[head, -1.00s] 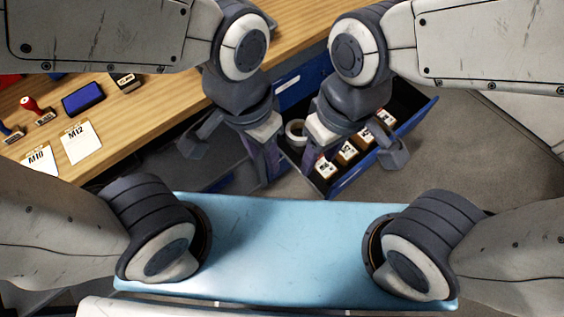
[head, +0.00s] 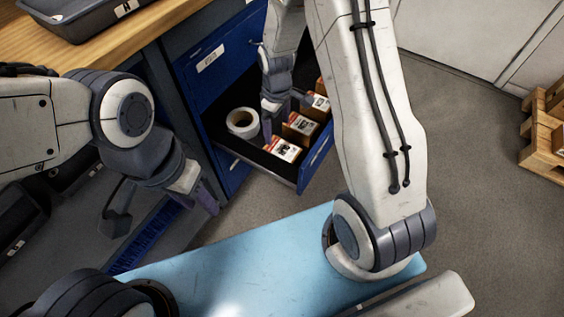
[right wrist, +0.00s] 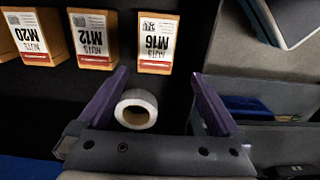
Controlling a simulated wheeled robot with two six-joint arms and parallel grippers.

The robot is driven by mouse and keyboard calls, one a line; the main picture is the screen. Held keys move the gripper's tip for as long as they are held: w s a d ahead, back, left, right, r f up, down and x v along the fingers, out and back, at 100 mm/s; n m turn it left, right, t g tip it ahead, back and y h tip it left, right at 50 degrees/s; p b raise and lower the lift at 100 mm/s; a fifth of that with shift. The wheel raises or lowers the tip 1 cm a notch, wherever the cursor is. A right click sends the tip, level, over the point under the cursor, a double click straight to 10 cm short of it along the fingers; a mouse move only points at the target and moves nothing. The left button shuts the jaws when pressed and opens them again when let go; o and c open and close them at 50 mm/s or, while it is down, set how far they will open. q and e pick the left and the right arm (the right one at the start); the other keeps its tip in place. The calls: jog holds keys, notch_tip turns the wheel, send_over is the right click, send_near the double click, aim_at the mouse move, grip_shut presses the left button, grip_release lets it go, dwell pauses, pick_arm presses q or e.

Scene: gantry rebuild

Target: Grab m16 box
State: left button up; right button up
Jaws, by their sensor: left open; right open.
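The M16 box (right wrist: 157,42) is orange with a white label, upside down in the right wrist view. It is the rightmost in a row of boxes. In the head view, the box (head: 283,150) at the near end of the drawer appears to be the same one; its lettering is too small to read. My right gripper (right wrist: 157,100) is open and empty over the drawer, its fingers apart and short of the M16 box in the picture. It also shows in the head view (head: 285,115), partly hiding the boxes. My left gripper (head: 162,205) is open and empty, left of the drawer.
The open blue drawer (head: 315,155) also holds an M12 box (right wrist: 92,40), an M20 box (right wrist: 33,37) and a white tape roll (right wrist: 136,109). The tape roll shows between my right fingers. A wooden pallet (head: 545,130) stands on the floor at right.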

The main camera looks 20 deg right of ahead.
aim_at(282, 149)
jog(key=f, duration=0.2)
jog(key=f+b, duration=0.1)
jog(key=f, duration=0.1)
jog(key=d+f, duration=0.1)
jog(key=f, duration=0.2)
jog(key=shift+w+b, duration=0.15)
jog(key=shift+b, duration=0.2)
jog(key=f, duration=0.1)
jog(key=f+b, duration=0.1)
jog(key=f, duration=0.1)
jog(key=f+b, duration=0.1)
jog(key=f, duration=0.1)
jog(key=shift+s+d+f, duration=0.2)
jog(key=shift+s, duration=0.2)
jog(key=shift+r, duration=0.15)
grip_shut()
